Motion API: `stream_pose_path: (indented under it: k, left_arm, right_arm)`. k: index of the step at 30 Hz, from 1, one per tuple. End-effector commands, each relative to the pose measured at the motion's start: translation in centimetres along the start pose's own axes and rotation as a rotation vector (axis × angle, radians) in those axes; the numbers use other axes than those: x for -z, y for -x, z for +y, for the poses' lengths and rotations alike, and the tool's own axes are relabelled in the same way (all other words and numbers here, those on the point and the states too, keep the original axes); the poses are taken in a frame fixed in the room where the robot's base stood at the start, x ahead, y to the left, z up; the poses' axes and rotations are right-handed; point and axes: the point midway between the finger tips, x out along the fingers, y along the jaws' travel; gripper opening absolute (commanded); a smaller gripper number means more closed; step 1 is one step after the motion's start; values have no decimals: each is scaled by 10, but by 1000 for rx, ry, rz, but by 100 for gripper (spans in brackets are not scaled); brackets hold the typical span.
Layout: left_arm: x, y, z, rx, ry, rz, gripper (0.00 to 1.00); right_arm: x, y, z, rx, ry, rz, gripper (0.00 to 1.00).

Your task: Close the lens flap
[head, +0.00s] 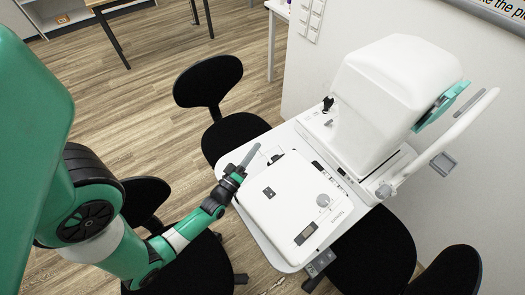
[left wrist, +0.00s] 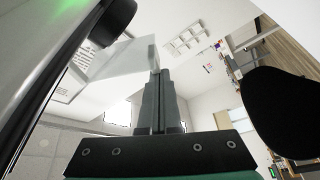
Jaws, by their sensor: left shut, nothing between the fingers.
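In the head view my left gripper (head: 239,170) is at the left edge of the white tabletop, beside the flat white instrument (head: 290,185) with a knob and small display. A thin grey-green strip stands just beyond its dark fingers; I cannot tell whether it is flap or fingertip. In the left wrist view the gripper (left wrist: 160,76) is shut and empty. A pale, flat panel (left wrist: 115,60), possibly the lens flap, reaches close to the fingertips; I cannot tell whether they touch. A black round part (left wrist: 112,20) is above it. My right gripper is not in view.
A large white eye-test machine (head: 385,95) with a green pad (head: 440,106) and a curved white bar (head: 450,140) stands at the tabletop's back right. Black chairs surround the table, one (head: 208,82) behind it. Open wooden floor (head: 150,85) lies at the upper left.

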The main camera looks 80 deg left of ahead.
Motion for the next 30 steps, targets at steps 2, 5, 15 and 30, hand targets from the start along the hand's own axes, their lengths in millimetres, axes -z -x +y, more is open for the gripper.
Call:
stream_pose_path:
  k: [2,5,15,30]
  left_arm:
    - [1,2,-6,5,-4,7,0]
    - [2,3,-8,8,-6,11,0]
    - [3,5,-11,10,-9,17,0]
    - [-1,-5,-2,-12,-2,-10,0]
  right_arm:
    - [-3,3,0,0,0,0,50]
    - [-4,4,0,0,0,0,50]
    - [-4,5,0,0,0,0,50]
    - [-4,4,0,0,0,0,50]
